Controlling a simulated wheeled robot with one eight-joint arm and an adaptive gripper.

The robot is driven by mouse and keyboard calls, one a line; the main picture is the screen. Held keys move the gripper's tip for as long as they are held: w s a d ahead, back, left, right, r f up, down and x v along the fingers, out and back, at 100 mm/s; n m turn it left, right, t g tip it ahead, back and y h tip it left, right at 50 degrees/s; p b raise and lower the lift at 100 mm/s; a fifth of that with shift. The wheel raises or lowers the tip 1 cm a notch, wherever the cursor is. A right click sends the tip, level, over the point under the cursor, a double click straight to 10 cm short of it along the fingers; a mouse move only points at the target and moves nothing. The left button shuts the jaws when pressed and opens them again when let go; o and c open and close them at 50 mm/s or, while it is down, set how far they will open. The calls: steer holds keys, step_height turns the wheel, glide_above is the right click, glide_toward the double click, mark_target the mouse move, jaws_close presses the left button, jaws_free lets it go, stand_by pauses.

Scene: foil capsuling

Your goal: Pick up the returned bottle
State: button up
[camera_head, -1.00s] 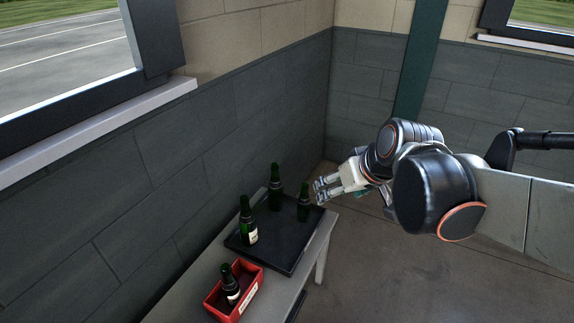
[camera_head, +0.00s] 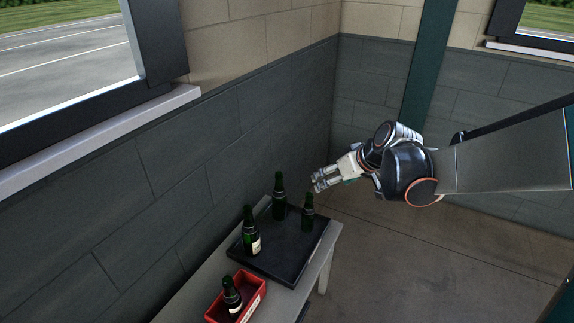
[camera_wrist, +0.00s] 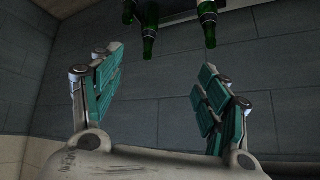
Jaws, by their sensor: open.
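A dark green bottle (camera_head: 232,299) with a pale label stands leaning slightly in a red box (camera_head: 248,278) at the near end of the table. Three more green bottles stand on a black tray: one with a pale label (camera_head: 250,236), one at the back (camera_head: 279,200) and one at the right (camera_head: 307,215). I cannot tell from the pictures which bottle is the returned one. My gripper (camera_head: 317,181) is open and empty, above and just right of the tray bottles. In the wrist view its fingers (camera_wrist: 161,62) are spread, with bottles (camera_wrist: 208,24) beyond them at the top edge.
The black tray (camera_head: 287,262) lies on a grey table (camera_head: 188,300) along the dark block wall (camera_head: 215,160). A window ledge (camera_head: 100,130) juts out above at the left. The floor right of the table is clear.

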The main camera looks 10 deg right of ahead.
mark_target(313, 216)
steer(key=w+d+f+n+y, duration=0.2)
steer(key=w+d+f+n, duration=0.15)
steer(key=w+f, duration=0.95)
steer(key=d+f+n+t+y, duration=0.2)
steer(key=d+f+y, duration=0.15)
steer(key=f, duration=1.45)
steer(key=shift+h, duration=0.35)
steer(key=b+x, duration=0.2)
steer(key=x, duration=0.7)
steer(key=shift+w+d+r, duration=0.1)
steer(key=shift+w+d, duration=0.05)
steer(key=b+x, duration=0.2)
steer(key=x, duration=0.3)
steer(key=shift+w+b, duration=0.1)
steer(key=shift+b, duration=0.25)
steer(key=c, duration=1.3)
